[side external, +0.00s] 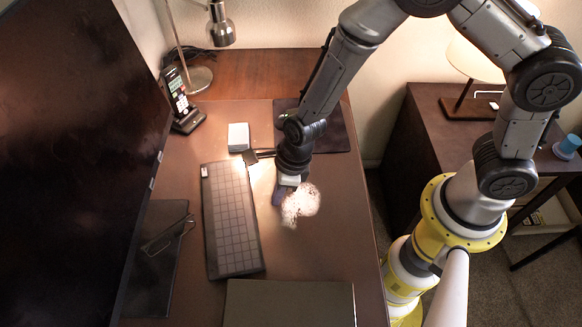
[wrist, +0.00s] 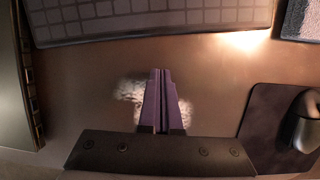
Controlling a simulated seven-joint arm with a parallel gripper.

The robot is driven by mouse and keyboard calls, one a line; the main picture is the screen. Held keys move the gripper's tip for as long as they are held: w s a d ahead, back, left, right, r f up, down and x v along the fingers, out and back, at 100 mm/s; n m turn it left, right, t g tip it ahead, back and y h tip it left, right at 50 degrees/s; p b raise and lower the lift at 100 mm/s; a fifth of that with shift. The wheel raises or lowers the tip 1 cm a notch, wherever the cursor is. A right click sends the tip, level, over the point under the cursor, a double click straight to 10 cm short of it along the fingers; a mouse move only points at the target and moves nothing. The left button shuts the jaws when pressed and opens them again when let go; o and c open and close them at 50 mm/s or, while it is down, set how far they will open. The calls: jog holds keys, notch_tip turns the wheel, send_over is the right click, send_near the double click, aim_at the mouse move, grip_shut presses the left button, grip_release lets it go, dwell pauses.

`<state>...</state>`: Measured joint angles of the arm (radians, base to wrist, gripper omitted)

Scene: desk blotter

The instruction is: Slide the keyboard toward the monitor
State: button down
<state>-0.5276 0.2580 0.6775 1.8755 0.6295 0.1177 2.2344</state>
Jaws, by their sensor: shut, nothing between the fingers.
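The keyboard (side external: 231,220), dark with a grid of keys, lies on the brown desk blotter in the middle of the side view. Its near long edge runs across the top of the wrist view (wrist: 150,22). The monitor (side external: 70,130) stands at the left with a large black screen, and the keyboard is apart from it. My gripper (side external: 278,199) points down beside the keyboard's right long side, the side away from the monitor. Its purple fingers (wrist: 161,74) are together and empty, with a strip of blotter showing between them and the keyboard.
A small white box (side external: 238,137) sits beyond the keyboard's far end. A mouse pad (wrist: 252,125) with a mouse (wrist: 307,128) lies to the right. A dark notebook (side external: 290,303) is at the near end. Glasses (side external: 168,236) lie between keyboard and monitor. A phone (side external: 181,98) stands behind.

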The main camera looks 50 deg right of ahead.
jog(key=s+d+r+n+t, duration=0.1)
jog(key=d+r, duration=0.3)
jog(key=r, duration=0.5)
jog(key=d+r+n+t, duration=0.1)
jog(key=d+r+t, duration=0.1)
jog(key=d+r, duration=0.5)
jog(key=s+d+r+n+t, duration=0.1)
jog(key=d+r, duration=0.1)
jog(key=r, duration=0.9)
jog(key=s+d+n+h, duration=0.1)
jog(key=s+d+n, duration=0.3)
jog(key=s+n, duration=0.3)
jog(key=s+d+r+n+h, duration=0.1)
jog(key=s+d+n, duration=0.2)
jog(key=s+n, duration=0.4)
jog(key=n, duration=0.9)
jog(key=shift+d+r+n, duration=0.25)
jog(key=shift+d+n, duration=0.05)
jog(key=shift+d, duration=0.05)
